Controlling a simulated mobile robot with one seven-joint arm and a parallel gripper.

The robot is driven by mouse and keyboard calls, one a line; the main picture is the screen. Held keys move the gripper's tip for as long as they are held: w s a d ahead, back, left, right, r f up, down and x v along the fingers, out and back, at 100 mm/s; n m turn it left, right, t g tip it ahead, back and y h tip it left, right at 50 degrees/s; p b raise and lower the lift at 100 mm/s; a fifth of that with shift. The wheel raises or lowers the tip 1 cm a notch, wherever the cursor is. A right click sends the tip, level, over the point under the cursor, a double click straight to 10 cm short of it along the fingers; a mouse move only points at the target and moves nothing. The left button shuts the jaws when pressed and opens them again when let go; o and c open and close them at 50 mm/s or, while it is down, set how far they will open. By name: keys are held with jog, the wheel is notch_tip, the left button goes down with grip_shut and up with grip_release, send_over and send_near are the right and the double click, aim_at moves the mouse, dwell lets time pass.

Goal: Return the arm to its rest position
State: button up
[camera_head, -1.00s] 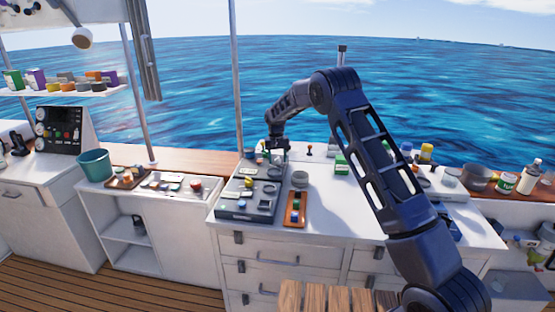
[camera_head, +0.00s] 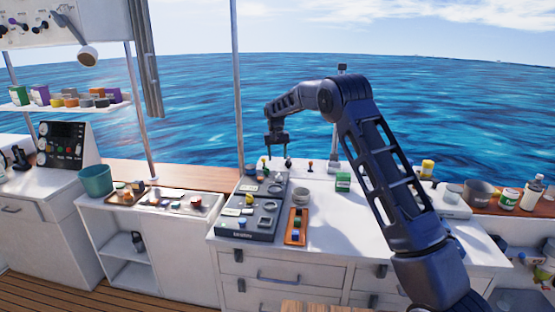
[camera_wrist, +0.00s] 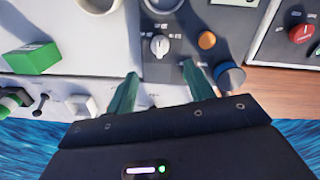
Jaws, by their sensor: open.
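My arm (camera_head: 385,170) reaches up from the lower right and bends over to the left above the white counter (camera_head: 340,215). My gripper (camera_head: 277,157) points down over the far end of the dark control panel (camera_head: 247,222). In the wrist view, the two green fingers of my gripper (camera_wrist: 161,75) stand apart with nothing between them. Beyond the fingertips, the panel shows a white knob (camera_wrist: 159,45), an orange button (camera_wrist: 207,40) and a blue knob (camera_wrist: 230,76).
A pot (camera_head: 477,193) and bottles stand at the right. The air above the counter is open.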

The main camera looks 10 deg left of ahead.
jog(key=shift+r, duration=0.1)
jog(key=s+d+r, duration=0.2)
jog(key=d+r, duration=0.4)
jog(key=d, duration=0.1)
jog(key=s+d+r, duration=0.3)
jog(key=d+r, duration=0.3)
jog(key=d, duration=0.1)
jog(key=s+d+r+m+t, duration=0.1)
jog(key=s+d+r, duration=0.2)
jog(key=s+d, duration=0.35)
jog(key=s+d+r+y, duration=0.1)
jog(key=s+d+r, duration=0.35)
jog(key=d, duration=0.25)
jog(key=s+d+r+m+t, duration=0.1)
jog(key=s+d+r, duration=0.2)
jog(key=s+d, duration=0.4)
jog(key=s+d+f, duration=0.2)
jog(key=s+d, duration=0.2)
jog(key=s, duration=0.5)
jog(key=s+d+f+t, duration=0.1)
jog(key=s+d, duration=0.3)
jog(key=s, duration=0.5)
jog(key=s+d+f+m+t, duration=0.1)
jog(key=s+d+f, duration=0.3)
jog(key=s, duration=0.4)
jog(key=shift+s+d, duration=0.15)
jog(key=shift+s, duration=0.25)
jog(key=shift+f, duration=0.1)
